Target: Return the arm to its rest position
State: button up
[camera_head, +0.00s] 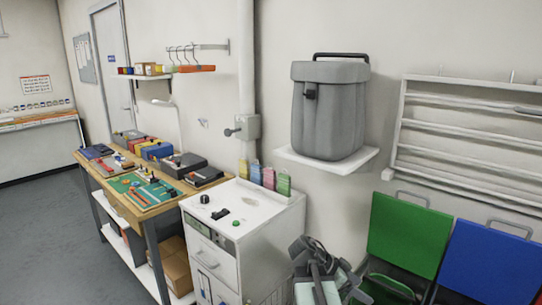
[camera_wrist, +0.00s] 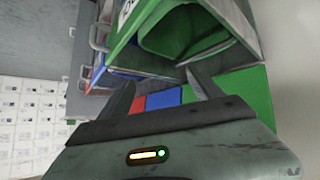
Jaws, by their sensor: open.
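My gripper (camera_wrist: 160,78) shows in the wrist view with its two dark fingers spread apart and nothing between them. Beyond the fingers are a green bin or fabric container (camera_wrist: 190,35) and red, blue and green flat panels. I cannot tell whether the fingers touch any of these; they appear apart. In the head view my grey arm (camera_head: 318,275) is folded at the bottom, right of the white cabinet (camera_head: 262,222). The gripper's fingers cannot be made out clearly there.
Green (camera_head: 408,235) and blue (camera_head: 490,260) folding chairs or panels stand right of my arm. A grey lidded bin (camera_head: 330,110) sits on a wall shelf (camera_head: 328,166). A workbench (camera_head: 155,212) with tools stands left. Open grey floor (camera_head: 50,240) lies at far left.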

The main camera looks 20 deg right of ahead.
jog(key=w+a+f+n+t+y+b, duration=0.1)
jog(key=w+a+f+n+y+b, duration=0.15)
jog(key=a+f+n, duration=0.65)
jog(key=w+a+f+n+t+y+b, duration=0.2)
jog(key=w+a+n+y, duration=0.25)
jog(key=a, duration=1.05)
jog(key=w+a+f+n+t+y+b, duration=0.15)
jog(key=a+f+n, duration=0.5)
jog(key=a, duration=0.65)
notch_tip(320, 180, up, 18)
jog(key=n+p, duration=0.1)
jog(key=p, duration=1.5)
jog(key=shift+w+d+f, duration=0.2)
jog(key=shift+w+d, duration=0.15)
jog(key=shift+w, duration=0.05)
jog(key=shift+f+y, duration=0.15)
jog(key=shift+y, duration=0.1)
jog(key=shift+c, duration=0.2)
